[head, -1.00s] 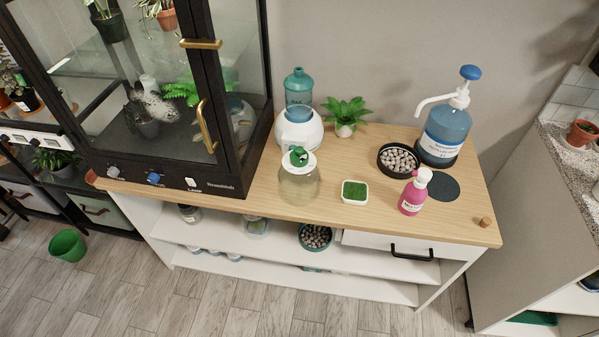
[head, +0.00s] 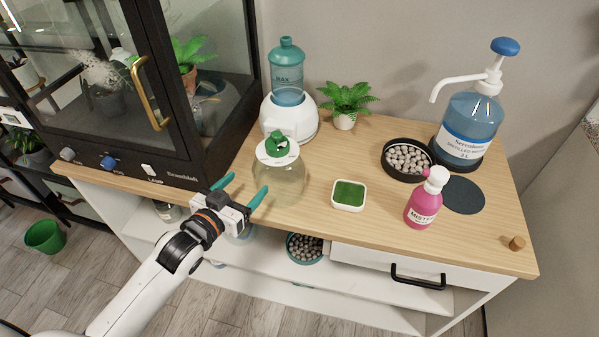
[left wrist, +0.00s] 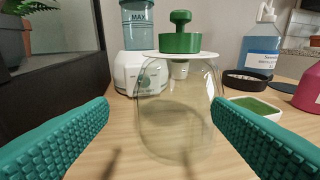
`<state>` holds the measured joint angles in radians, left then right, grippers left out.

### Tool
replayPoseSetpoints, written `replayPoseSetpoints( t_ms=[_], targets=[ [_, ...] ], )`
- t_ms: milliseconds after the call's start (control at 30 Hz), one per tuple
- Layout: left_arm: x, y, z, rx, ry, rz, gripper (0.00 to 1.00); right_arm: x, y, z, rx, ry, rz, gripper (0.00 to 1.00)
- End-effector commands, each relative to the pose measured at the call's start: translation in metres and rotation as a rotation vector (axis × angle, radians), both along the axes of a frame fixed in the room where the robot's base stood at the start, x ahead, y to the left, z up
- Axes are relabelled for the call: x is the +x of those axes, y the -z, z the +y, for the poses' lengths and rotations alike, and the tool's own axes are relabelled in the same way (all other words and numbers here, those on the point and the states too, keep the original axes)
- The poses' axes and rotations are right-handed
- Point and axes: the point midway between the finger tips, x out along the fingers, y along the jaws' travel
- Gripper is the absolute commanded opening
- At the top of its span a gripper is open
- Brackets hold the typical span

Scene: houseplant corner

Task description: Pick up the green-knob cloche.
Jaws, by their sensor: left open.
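The green-knob cloche (head: 279,182) is a clear glass dome with a white top and a green knob. It stands upright near the front left of the wooden counter (head: 310,218). In the left wrist view the cloche (left wrist: 176,110) is straight ahead, between and beyond the fingers. My left gripper (head: 241,190) is open and empty, just left and in front of the cloche, its teal fingers apart from the glass. Its fingers also show at both sides of the left wrist view (left wrist: 172,140). My right gripper is not in view.
A white humidifier (head: 290,118) with a teal tank stands behind the cloche. A glass cabinet (head: 190,170) is close on the left. To the right are a green-filled dish (head: 348,195), a pink bottle (head: 424,200), a pebble bowl (head: 388,170) and a pump jug (head: 468,130).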

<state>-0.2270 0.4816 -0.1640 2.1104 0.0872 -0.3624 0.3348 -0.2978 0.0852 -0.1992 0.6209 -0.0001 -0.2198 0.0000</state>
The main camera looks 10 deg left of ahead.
Motion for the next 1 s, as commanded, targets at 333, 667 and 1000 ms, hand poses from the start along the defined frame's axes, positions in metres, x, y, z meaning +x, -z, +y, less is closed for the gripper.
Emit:
replayPoseSetpoints(
  t_ms=[333,667,1000],
  targets=[
    [0.028,-0.048,-0.019,-0.051,0.07,-0.15,0.74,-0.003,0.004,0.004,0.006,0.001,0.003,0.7],
    [0.066,-0.046,-0.032,-0.049,0.069,-0.145,0.74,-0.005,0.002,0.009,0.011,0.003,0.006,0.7],
    [0.104,-0.052,-0.052,-0.049,0.068,-0.144,0.74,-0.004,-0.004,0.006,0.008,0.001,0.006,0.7]
  ],
)
